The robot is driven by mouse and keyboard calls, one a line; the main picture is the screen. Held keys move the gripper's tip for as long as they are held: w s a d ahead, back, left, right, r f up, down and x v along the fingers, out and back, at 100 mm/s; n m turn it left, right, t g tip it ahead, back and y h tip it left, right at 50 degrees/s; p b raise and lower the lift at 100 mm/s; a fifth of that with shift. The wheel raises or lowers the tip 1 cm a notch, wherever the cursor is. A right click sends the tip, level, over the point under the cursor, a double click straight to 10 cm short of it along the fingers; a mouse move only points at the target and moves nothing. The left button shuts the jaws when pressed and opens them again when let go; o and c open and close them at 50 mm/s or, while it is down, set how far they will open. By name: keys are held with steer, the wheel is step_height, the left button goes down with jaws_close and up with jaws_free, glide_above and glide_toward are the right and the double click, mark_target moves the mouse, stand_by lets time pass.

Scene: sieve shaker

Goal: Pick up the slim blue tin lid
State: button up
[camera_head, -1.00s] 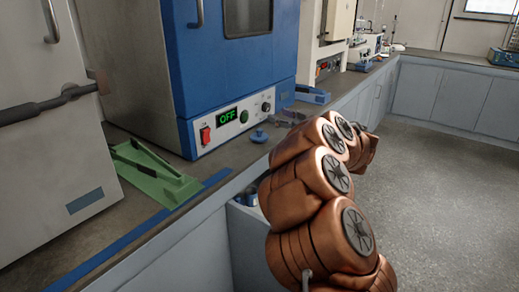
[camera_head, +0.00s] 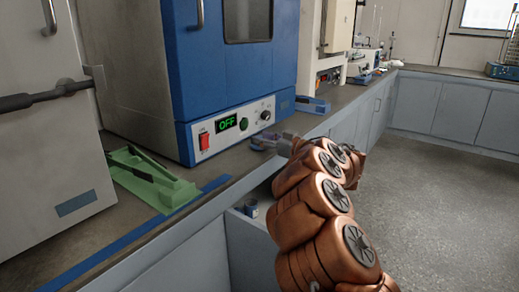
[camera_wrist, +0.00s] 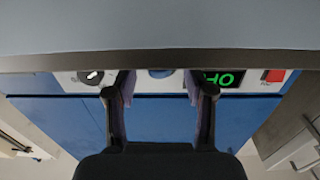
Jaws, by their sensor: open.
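The slim blue tin lid shows in the wrist view as a small rounded blue piece (camera_wrist: 161,73) at the counter's edge, between my two fingers and beyond their tips. My gripper (camera_wrist: 160,84) is open and empty, with one finger on either side of the lid in that view. In the head view my gripper (camera_head: 262,141) is low over the counter's front edge, before the oven's control panel. It hides the lid there. I cannot tell whether the fingers touch the lid.
The blue oven (camera_head: 228,90), its display reading OFF, stands close behind my gripper. A green stand (camera_head: 150,178) lies on the counter to the left. A blue item (camera_head: 313,105) sits to the right. Below, an open drawer holds a small cup (camera_head: 251,208).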

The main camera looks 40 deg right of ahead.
steer(key=shift+x, duration=0.9)
steer(key=shift+c, duration=0.3)
jaws_close()
